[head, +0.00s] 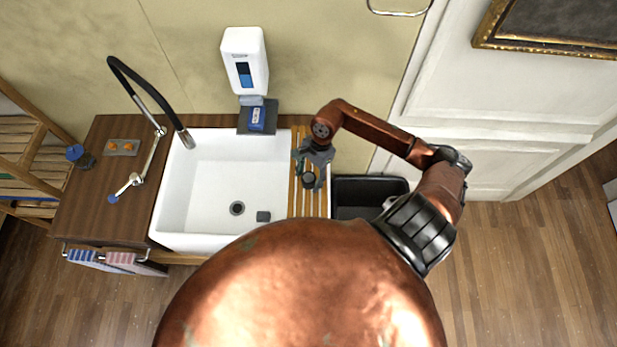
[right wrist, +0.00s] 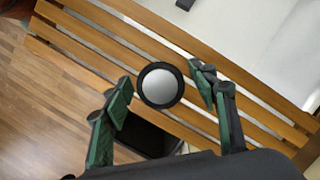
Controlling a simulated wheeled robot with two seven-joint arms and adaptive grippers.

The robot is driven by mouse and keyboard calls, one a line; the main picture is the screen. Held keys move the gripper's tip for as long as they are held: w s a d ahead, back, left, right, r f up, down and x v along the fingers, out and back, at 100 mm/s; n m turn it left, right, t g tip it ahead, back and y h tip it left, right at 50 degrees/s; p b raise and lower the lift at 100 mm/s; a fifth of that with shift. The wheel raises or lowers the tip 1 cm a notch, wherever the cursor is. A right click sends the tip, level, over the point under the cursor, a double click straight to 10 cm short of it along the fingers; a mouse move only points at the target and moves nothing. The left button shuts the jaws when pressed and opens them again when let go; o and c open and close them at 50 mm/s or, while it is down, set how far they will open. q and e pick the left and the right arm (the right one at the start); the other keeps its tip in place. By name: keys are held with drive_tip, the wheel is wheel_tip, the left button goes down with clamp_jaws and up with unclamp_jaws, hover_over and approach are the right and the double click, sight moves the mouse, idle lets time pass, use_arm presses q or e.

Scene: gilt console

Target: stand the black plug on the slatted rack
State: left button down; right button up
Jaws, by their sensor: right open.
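The black plug (head: 309,180) is a small round piece at the slatted rack, below my right gripper in the head view. In the right wrist view the plug (right wrist: 160,86) shows as a black ring with a grey face, over the wooden slats. The slatted rack (head: 294,206) lies along the sink's right side, and its slats (right wrist: 110,35) cross the right wrist view. My right gripper (head: 311,168) is open, with its green-padded fingers on either side of the plug and gaps visible. I cannot tell whether the plug rests flat. My left gripper is out of view.
The white sink (head: 205,190) is left of the rack, with a dark block (head: 263,216) near its drain (head: 237,208). A black bin (head: 372,188) stands right of the rack. A dispenser (head: 244,60) hangs behind, and a tall tap (head: 150,95) rises at the left.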

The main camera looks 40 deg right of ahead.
drive_tip(key=shift+r, duration=0.1)
drive_tip(key=shift+w+d+r, duration=0.1)
drive_tip(key=shift+r, duration=0.2)
drive_tip(key=b+v, duration=0.3)
drive_tip(key=v, duration=0.8)
drive_tip(key=shift+r, duration=0.2)
idle(0.8)
